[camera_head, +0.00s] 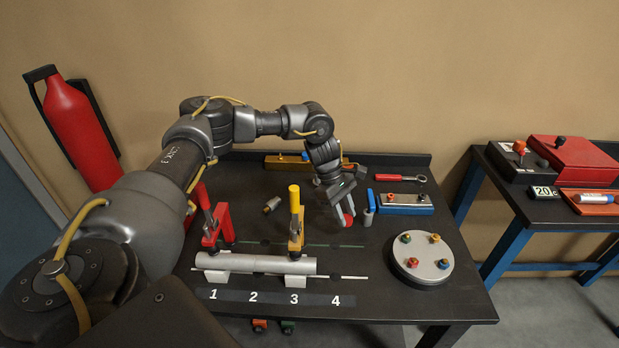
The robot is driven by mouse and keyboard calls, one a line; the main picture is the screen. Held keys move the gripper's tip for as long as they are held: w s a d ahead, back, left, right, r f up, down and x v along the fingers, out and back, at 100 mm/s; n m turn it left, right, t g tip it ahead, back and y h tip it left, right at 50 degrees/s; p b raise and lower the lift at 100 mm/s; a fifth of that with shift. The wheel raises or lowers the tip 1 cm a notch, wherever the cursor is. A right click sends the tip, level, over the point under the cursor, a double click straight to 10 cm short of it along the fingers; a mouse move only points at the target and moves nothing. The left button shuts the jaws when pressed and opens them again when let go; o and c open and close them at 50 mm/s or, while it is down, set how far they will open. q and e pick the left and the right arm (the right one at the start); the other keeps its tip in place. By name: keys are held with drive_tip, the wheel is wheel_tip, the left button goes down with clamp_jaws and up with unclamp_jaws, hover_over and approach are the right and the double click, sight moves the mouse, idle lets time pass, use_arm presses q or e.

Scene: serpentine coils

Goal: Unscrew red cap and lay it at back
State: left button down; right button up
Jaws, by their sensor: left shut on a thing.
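My left gripper (346,216) is at the right-centre of the dark table, pointing down. It is shut on a small red thing (348,219), which may be the red cap; the fingers hide much of it. I cannot tell whether it touches the table. My right gripper is not in view.
A grey pipe (260,264) lies on supports, with a red clamp (216,225) and a yellow clamp (296,220) beside it. A blue-handled tool (370,203), a blue block (404,209) and a red-handled wrench (395,178) lie near the gripper. A raised edge runs along the back.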

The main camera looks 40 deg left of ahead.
use_arm(q)
drive_tip(key=w+a+n+t+y, duration=0.1)
drive_tip(key=w+a+n+t, duration=0.15)
drive_tip(key=a+n, duration=0.85)
drive_tip(key=shift+s+a+f+m+t+b, duration=0.15)
drive_tip(key=shift+a+f+m+t+b, duration=0.1)
drive_tip(key=shift+a+f+m+b, duration=0.6)
drive_tip(key=shift+s+a+f+m+t+b, duration=0.1)
drive_tip(key=shift+a+f+m+t+b, duration=0.1)
drive_tip(key=shift+a+f+m+b, duration=0.6)
drive_tip(key=shift+a+f, duration=0.3)
drive_tip(key=shift+f, duration=0.25)
drive_tip(key=shift+s+f, duration=0.15)
drive_tip(key=shift+f, duration=0.15)
